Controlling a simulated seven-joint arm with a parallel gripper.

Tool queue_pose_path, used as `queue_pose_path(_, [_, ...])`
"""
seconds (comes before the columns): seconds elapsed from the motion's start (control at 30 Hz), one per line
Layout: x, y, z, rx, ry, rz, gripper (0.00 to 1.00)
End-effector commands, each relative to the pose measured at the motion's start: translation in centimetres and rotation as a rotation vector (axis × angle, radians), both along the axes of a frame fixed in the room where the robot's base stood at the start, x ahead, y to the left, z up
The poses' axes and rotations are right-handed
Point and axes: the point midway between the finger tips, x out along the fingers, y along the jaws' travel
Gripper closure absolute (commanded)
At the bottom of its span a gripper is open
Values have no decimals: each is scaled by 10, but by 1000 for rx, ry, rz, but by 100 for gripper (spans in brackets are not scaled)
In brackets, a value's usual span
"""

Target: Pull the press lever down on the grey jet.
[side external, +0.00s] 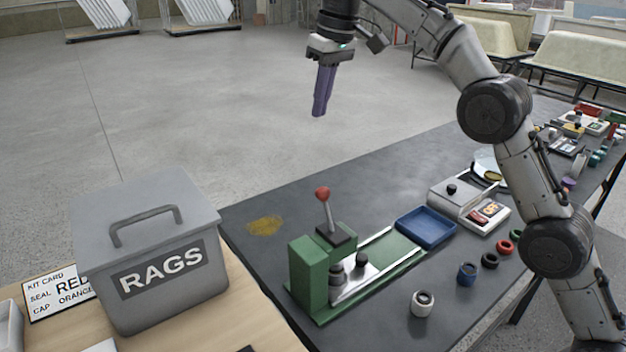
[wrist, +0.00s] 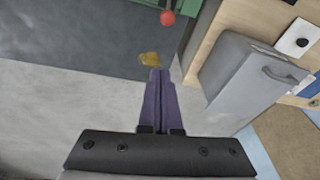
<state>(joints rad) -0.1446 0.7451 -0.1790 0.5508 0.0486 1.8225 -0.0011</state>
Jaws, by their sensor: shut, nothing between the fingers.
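The green press (side external: 308,273) stands on the dark table. Its lever (side external: 328,215) points up, leaning slightly left, with a red ball knob (side external: 322,194) on top. The knob also shows at the top of the wrist view (wrist: 167,18). Two dark grey round parts sit at the press: one (side external: 337,272) by the green body and one (side external: 361,262) on the pale slide plate. I cannot tell which is the jet. My gripper (side external: 318,114), with purple fingers, is shut and empty, high above and apart from the knob. Its fingers also show in the wrist view (wrist: 157,74).
A grey RAGS bin (side external: 150,265) stands left of the press on a wooden table. A blue tray (side external: 426,228), a white device (side external: 468,205) and several small rings, including a white one (side external: 422,304), lie right of the press. A yellow stain (side external: 265,225) marks the table.

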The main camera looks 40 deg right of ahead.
Motion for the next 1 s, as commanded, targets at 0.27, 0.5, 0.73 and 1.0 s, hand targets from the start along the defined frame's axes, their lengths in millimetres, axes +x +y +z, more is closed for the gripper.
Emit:
queue_pose_path(0.27, [28, 16, -63, -13, 85, 20, 100])
queue_pose_path(0.5, [29, 19, -72, -16, 101, 26, 100])
queue_pose_path(0.73, [29, 19, -72, -16, 101, 25, 100])
queue_pose_path(1.0, [31, 20, -85, -17, 104, 25, 100])
